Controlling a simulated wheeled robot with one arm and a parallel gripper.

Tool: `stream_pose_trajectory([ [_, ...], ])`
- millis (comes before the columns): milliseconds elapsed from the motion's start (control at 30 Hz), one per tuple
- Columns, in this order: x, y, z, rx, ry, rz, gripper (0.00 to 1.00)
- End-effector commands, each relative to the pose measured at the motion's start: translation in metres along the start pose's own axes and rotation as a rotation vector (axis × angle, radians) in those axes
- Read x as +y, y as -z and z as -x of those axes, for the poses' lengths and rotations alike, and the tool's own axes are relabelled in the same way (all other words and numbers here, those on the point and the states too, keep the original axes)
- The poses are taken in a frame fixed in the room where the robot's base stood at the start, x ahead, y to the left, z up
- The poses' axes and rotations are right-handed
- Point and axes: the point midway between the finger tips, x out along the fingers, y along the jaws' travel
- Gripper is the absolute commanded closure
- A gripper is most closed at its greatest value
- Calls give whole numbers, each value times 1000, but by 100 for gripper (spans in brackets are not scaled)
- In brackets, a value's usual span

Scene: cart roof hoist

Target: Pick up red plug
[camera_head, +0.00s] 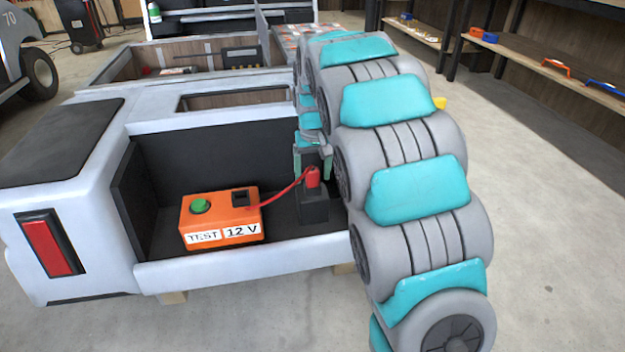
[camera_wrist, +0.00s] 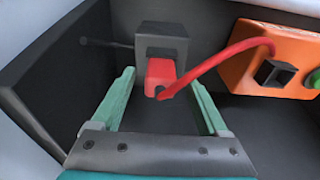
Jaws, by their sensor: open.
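The red plug (camera_head: 312,177) sits at the top of a dark block (camera_head: 314,206) inside the cart's open bay. A red cable (camera_head: 284,191) runs from it to the orange box (camera_head: 221,217) marked TEST 12 V. In the wrist view the red plug (camera_wrist: 161,76) lies ahead, between my two green fingers, against the dark block (camera_wrist: 162,45). My gripper (camera_wrist: 162,92) is open, with a finger on each side of the plug and a gap to each. In the head view my gripper (camera_head: 312,162) is just behind the plug, partly hidden by my arm.
The orange box has a green button (camera_head: 201,206) and a dark socket (camera_head: 241,198). The bay's front wall (camera_head: 240,262) and dark left side wall (camera_head: 130,200) bound the space. Shelves (camera_head: 550,65) stand at the far right. The floor right of my arm is clear.

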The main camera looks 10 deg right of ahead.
Motion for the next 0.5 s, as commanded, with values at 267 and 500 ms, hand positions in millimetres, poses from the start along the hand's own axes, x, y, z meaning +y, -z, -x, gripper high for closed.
stream_pose_trajectory([
  [267, 0, 0, 0, 1, 0, 0, 34],
  [500, 0, 0, 0, 1, 0, 0, 61],
])
